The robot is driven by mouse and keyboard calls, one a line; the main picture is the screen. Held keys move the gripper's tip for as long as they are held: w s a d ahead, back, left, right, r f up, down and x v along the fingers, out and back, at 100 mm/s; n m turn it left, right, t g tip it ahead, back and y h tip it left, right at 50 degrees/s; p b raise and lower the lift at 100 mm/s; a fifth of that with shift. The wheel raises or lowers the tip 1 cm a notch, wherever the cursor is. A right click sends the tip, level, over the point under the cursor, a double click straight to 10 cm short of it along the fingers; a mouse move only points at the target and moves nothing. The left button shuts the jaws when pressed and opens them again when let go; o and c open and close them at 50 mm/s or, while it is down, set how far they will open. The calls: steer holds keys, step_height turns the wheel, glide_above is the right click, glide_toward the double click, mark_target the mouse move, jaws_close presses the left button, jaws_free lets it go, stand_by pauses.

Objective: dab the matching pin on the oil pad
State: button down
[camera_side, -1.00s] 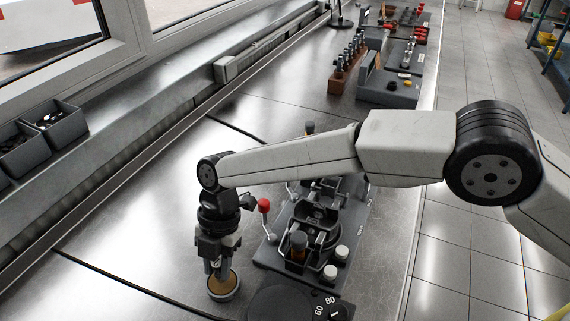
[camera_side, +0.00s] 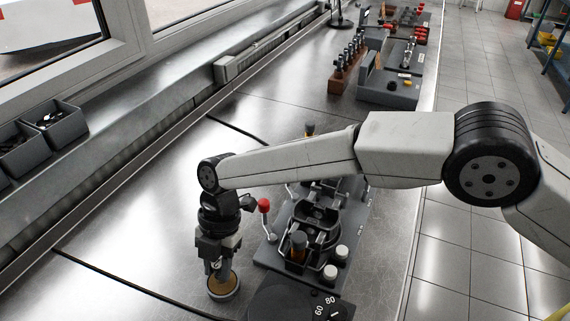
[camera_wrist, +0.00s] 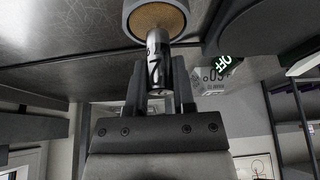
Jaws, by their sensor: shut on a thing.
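My gripper (camera_side: 222,268) points down at the front left of the steel bench, over the round oil pad (camera_side: 223,287). In the wrist view, my gripper (camera_wrist: 160,88) is shut on a shiny metal pin (camera_wrist: 157,68) marked with a 7. The pin stands between the two fingers, and its far end overlaps the edge of the pad's tan face (camera_wrist: 158,17). The pad sits in a grey round holder. I cannot tell for certain whether the pin's tip touches the pad.
A dark fixture plate (camera_side: 272,254) with a red-knobbed lever (camera_side: 264,206) stands just right of my gripper. A black dial (camera_side: 283,302) marked 60 and 80 is at the front. A wooden rack of pins (camera_side: 345,78) stands farther back. The bench's left part is clear.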

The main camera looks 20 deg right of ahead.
steer(key=shift+f, duration=0.95)
stand_by(1.6)
steer(key=shift+r, duration=3.6)
